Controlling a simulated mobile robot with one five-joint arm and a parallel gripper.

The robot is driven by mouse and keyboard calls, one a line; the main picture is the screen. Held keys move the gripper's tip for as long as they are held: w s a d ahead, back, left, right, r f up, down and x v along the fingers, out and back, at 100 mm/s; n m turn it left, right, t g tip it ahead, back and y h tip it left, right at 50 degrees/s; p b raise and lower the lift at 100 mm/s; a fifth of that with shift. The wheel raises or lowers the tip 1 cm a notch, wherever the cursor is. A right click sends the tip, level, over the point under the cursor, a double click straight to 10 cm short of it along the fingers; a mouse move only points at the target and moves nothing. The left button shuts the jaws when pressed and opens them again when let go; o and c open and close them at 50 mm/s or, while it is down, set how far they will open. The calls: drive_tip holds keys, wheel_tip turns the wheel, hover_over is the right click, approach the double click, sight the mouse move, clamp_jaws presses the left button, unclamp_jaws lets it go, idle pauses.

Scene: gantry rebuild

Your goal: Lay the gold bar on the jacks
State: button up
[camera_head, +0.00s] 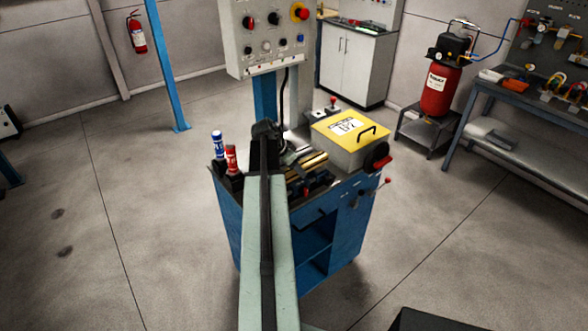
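A gold bar (314,160) lies slanted on top of the blue cart, just right of the end of my arm. Gold also shows a little nearer, at its lower left; I cannot tell whether it is part of the same bar. A blue upright cylinder (218,146) and a red one (231,159) stand at the cart's left edge; they may be jacks, but I cannot tell. My gripper (266,136) is the dark end of my arm over the cart, left of the gold bar. Its fingers cannot be made out, and my arm hides part of the cart top.
The blue cart (345,230) also carries a yellow-lidded box (350,128) at its right and dark small parts in front of the gold bar. A control panel (270,35) hangs behind it. A red compressor (440,85) and a workbench (530,105) stand right.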

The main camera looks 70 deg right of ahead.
idle(0.3)
drive_tip(key=p+v, duration=0.7)
drive_tip(key=v, duration=0.1)
drive_tip(key=shift+f, duration=0.15)
idle(0.4)
